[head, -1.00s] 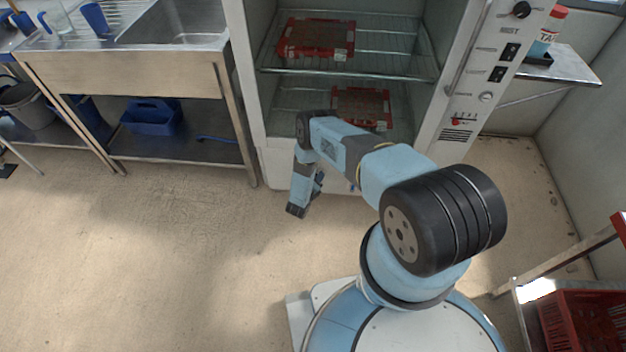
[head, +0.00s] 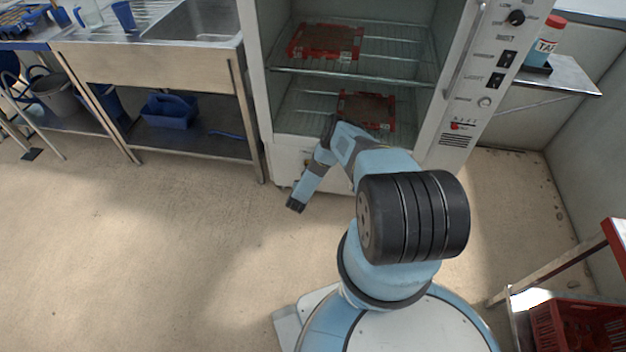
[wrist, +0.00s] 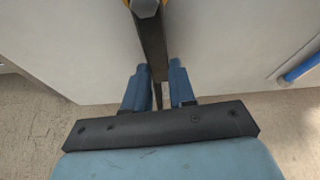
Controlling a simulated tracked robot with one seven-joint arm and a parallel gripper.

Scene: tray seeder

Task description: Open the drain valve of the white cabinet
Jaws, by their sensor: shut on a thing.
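The white cabinet (head: 257,90) stands open-fronted at the back in the head view, and its pale lower panel (wrist: 225,40) fills much of the wrist view. A dark flat lever (wrist: 152,45) hangs from a yellowish round fitting (wrist: 146,4) on that panel, seemingly the drain valve. My gripper (wrist: 158,82) has its two blue fingers on either side of the lever's lower end and is shut on it. The lever points down, slightly tilted in the picture. In the head view my lower arm reaches down in front of the cabinet base, and the fingers cannot be made out.
Red trays (head: 325,42) lie on the cabinet's wire shelves. A blue bar-like part (wrist: 301,69) is at the right in the wrist view. A steel sink bench (head: 150,65) stands left, and a red crate (head: 575,328) is at lower right. The floor at left is clear.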

